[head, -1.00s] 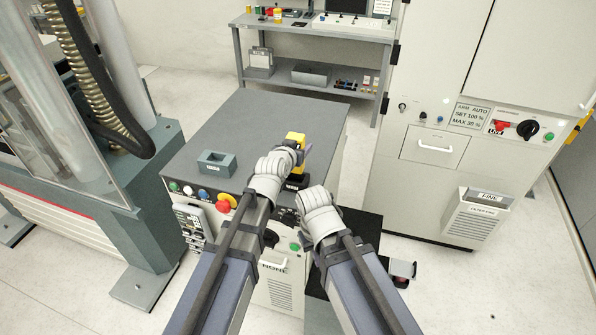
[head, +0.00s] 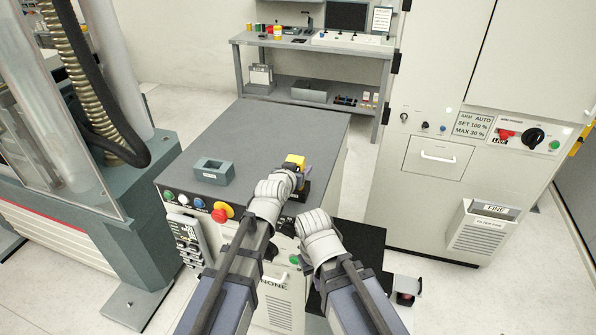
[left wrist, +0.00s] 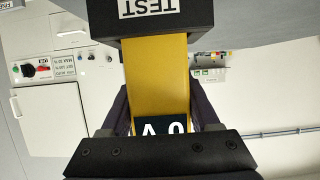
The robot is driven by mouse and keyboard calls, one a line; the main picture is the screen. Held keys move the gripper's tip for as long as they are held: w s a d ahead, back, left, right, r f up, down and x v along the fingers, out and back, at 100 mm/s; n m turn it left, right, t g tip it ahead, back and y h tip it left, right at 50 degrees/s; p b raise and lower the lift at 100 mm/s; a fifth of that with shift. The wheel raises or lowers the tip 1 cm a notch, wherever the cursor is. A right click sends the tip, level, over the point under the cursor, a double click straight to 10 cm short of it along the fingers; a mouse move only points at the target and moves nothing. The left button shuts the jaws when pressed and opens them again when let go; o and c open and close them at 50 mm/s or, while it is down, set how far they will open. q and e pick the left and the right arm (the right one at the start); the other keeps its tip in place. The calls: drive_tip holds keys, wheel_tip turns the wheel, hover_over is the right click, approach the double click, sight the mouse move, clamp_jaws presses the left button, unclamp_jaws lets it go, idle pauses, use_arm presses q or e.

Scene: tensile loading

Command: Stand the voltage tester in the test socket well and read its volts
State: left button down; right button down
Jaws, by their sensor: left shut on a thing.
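The yellow voltage tester (head: 294,159) stands upright at the cabinet's right front, its lower part hidden by my left gripper in the head view. My left gripper (head: 297,175) is shut on it. The well (head: 304,190) is mostly covered in the head view. My right gripper (head: 318,222) is beside the cabinet front, its fingers unclear.
A grey open box (head: 214,172) stands on the cabinet top (head: 270,130), left of the tester. A red stop button (head: 222,211) and several smaller buttons line the front edge. A tall machine stands at left, a control cabinet (head: 430,190) at right. The rear cabinet top is clear.

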drive_tip(key=shift+f, duration=0.1)
use_arm(q)
drive_tip(key=shift+f, duration=0.2)
drive_tip(key=shift+c, duration=0.6)
unclamp_jaws()
drive_tip(key=shift+r, duration=0.1)
